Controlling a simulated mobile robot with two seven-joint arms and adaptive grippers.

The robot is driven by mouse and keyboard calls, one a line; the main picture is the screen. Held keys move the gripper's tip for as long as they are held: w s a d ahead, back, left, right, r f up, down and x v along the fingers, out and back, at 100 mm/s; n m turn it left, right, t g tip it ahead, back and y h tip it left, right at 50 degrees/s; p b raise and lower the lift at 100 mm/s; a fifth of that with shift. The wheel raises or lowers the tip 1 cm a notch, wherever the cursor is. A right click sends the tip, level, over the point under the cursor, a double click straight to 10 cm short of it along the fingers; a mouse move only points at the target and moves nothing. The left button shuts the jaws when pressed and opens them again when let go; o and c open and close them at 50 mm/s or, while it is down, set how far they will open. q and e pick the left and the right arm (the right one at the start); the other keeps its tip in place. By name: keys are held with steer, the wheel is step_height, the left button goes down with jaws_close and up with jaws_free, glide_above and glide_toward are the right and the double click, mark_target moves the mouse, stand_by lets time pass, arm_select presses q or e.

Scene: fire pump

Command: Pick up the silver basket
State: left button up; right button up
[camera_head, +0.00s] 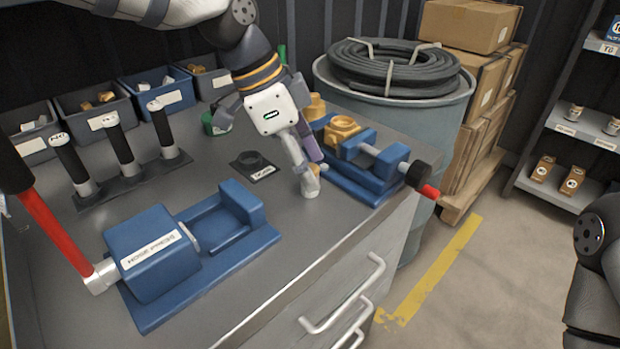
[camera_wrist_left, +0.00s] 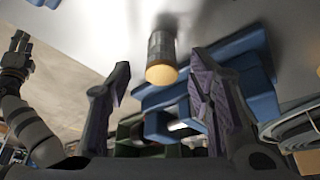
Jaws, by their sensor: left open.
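The silver basket (camera_head: 310,187) is a small grey cylinder with a yellow-gold end. It stands on the grey workbench near the front edge, partly hidden by my left gripper in the head view. My left gripper (camera_head: 308,165) reaches down right over it. In the left wrist view the basket (camera_wrist_left: 161,48) shows between and just beyond the two open fingers (camera_wrist_left: 160,80), with gaps on both sides. No finger is seen to press on it. What looks like my right gripper (camera_wrist_left: 17,58) shows small and dark at the left of the wrist view; its jaws are unclear.
A blue vise (camera_head: 365,170) with a brass fitting stands close right of the basket. A blue hose press (camera_head: 160,250) with a red lever is at the front left. A black labelled ring base (camera_head: 253,166) lies left of the gripper. Bins and black-handled tools stand behind.

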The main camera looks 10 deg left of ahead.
arm_select(q)
steer(key=shift+x, duration=0.85)
steer(key=shift+w, duration=0.1)
steer(key=c, duration=1)
steer(key=shift+r, duration=0.1)
steer(key=shift+c, duration=0.2)
